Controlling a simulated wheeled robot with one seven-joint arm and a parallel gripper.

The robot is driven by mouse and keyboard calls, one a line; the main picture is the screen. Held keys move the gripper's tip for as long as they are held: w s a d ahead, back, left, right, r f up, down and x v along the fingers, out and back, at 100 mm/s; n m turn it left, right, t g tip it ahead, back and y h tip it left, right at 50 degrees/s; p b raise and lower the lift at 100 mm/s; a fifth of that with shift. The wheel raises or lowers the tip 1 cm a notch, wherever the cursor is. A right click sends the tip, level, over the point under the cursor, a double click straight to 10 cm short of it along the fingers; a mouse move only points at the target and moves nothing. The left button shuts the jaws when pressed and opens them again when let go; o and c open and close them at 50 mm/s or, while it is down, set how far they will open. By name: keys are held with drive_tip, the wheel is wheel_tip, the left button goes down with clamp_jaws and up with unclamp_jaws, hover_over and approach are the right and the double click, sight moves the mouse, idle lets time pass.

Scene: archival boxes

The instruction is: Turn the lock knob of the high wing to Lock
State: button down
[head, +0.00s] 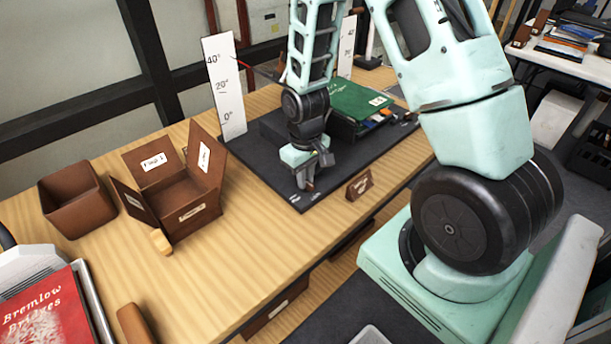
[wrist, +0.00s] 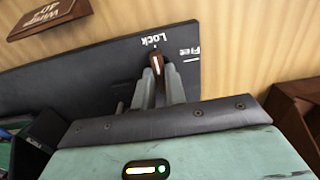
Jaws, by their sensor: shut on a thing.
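The lock knob (wrist: 157,64) is a small brown piece with a white line, at the corner of a dark board (wrist: 100,70). My gripper (wrist: 160,80) is shut on the knob, a grey finger on each side. In the head view my gripper (head: 306,180) reaches down to the near corner of the dark board (head: 258,158), and the knob is hidden there. A dark raised block with a green book (head: 358,100) stands behind it.
A small brown sign (head: 359,187) stands by the board's front edge; it reads Wing 40 in the wrist view (wrist: 45,17). White degree scales (head: 224,88) stand behind. An open brown box (head: 178,190) and a brown bin (head: 76,198) are left. Bare table lies in front.

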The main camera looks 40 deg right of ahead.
drive_tip(key=c, duration=1.4)
unclamp_jaws()
drive_tip(key=shift+c, duration=0.2)
drive_tip(key=shift+r, duration=0.1)
wheel_tip(320, 180, up, 17)
drive_tip(key=shift+r, duration=0.15)
drive_tip(key=s+a+r+n, duration=0.1)
drive_tip(key=s+a+n, duration=0.3)
drive_tip(key=a, duration=0.9)
drive_tip(key=s+a+n, duration=0.3)
drive_tip(key=s+a, duration=0.7)
drive_tip(key=s, duration=0.4)
drive_tip(key=shift+s+r+y, duration=0.15)
drive_tip(key=shift+r+y, duration=0.15)
drive_tip(key=shift+r, duration=0.1)
